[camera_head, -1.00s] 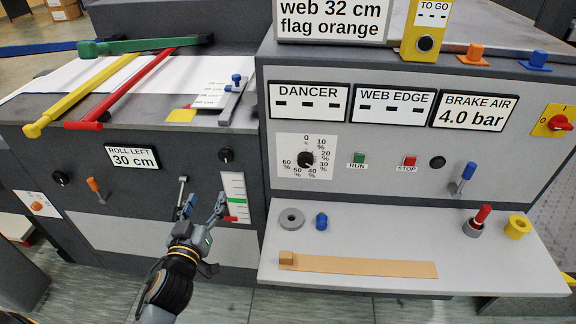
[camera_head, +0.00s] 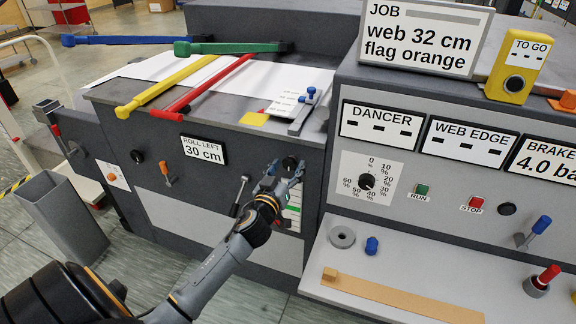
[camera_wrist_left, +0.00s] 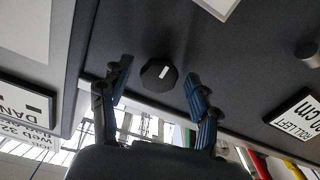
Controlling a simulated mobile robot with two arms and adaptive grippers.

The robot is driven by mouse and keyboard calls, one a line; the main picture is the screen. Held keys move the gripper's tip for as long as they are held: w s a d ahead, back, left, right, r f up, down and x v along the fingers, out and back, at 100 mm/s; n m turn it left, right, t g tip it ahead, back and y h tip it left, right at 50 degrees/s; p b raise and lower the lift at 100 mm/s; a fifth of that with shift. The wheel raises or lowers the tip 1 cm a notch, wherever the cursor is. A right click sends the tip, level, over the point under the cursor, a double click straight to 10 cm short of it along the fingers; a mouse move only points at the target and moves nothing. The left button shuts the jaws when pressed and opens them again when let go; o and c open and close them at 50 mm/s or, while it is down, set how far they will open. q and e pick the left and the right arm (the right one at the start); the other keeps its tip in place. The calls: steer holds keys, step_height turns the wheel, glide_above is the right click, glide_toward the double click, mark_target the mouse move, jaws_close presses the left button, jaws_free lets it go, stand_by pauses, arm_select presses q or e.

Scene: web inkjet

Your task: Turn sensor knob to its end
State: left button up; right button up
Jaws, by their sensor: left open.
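A round black knob (camera_head: 290,163) sits on the dark front panel, above the striped gauge. It also shows in the left wrist view (camera_wrist_left: 158,74) with a white mark on its face. No label on it is readable, so I cannot confirm that it is the sensor knob. My left gripper (camera_head: 283,174) is open just in front of and below this knob, partly hiding the gauge. In the left wrist view its blue-padded fingers (camera_wrist_left: 157,84) stand to either side of the knob, with visible gaps. My right gripper is not in view.
Another black knob (camera_head: 137,156) is left of the "ROLL LEFT 30 cm" sign (camera_head: 203,149). A percent dial (camera_head: 367,181) is on the panel at right. A small lever (camera_head: 240,194) is just left of my gripper. A grey bin (camera_head: 70,222) stands at far left.

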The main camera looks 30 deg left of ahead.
arm_select(q)
steer(key=shift+w, duration=0.25)
steer(key=c, duration=1.2)
